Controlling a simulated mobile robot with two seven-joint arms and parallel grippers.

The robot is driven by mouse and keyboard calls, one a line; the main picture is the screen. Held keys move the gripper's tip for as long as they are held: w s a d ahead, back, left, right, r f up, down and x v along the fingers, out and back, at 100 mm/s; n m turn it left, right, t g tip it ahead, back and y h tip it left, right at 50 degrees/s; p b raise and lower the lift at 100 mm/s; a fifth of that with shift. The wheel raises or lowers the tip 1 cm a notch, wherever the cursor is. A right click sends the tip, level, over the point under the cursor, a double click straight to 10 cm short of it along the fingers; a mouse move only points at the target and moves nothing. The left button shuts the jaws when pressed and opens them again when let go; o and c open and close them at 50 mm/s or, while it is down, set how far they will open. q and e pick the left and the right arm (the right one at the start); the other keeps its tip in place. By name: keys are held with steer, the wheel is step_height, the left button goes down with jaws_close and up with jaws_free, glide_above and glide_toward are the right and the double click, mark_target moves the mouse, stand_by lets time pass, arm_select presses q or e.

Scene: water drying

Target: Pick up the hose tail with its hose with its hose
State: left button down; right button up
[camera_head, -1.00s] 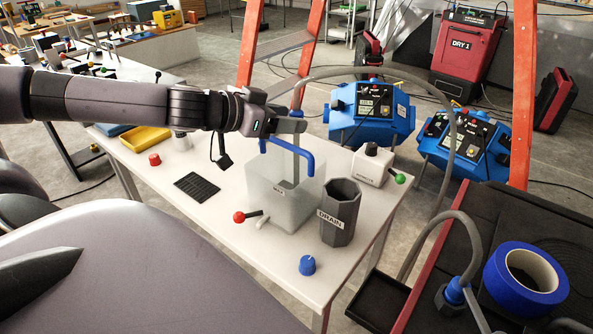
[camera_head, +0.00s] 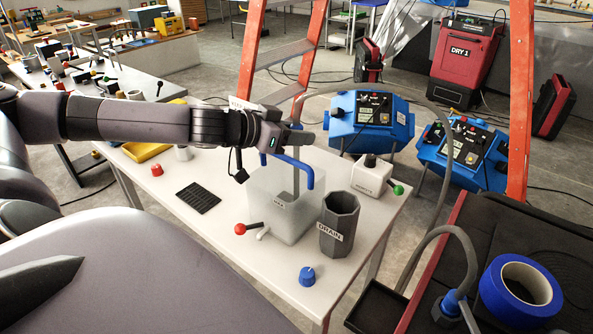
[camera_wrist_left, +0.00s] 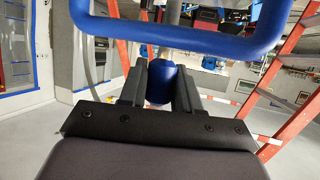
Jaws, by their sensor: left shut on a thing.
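The hose tail has a blue collar, seen between the fingers in the left wrist view (camera_wrist_left: 161,84). My left gripper (camera_head: 300,137) is shut on it above the clear tank (camera_head: 262,200). The collar is mostly hidden by the fingers in the head view; a grey tube shows below, over or inside the tank. The grey hose (camera_head: 400,90) arches from the gripper to the right, then drops beside the black bench. A bent blue bar (camera_head: 287,163) sits at the tank's top, and looms close in the left wrist view (camera_wrist_left: 180,36). My right gripper is out of view.
A grey DRAIN cup (camera_head: 339,213) and a white box with a green knob (camera_head: 370,175) stand close right of the tank. A blue knob (camera_head: 307,276) is in front. Blue tape (camera_head: 521,287) lies on the bench. An orange ladder (camera_head: 308,55) rises behind.

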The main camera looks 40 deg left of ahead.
mark_target(296, 115)
arm_select(q)
steer(key=shift+r, duration=0.1)
step_height(296, 115, up, 6)
steer(key=p, duration=0.4)
steer(key=shift+r, duration=0.35)
step_height(296, 115, up, 13)
stand_by(0.4)
steer(key=shift+r, duration=0.1)
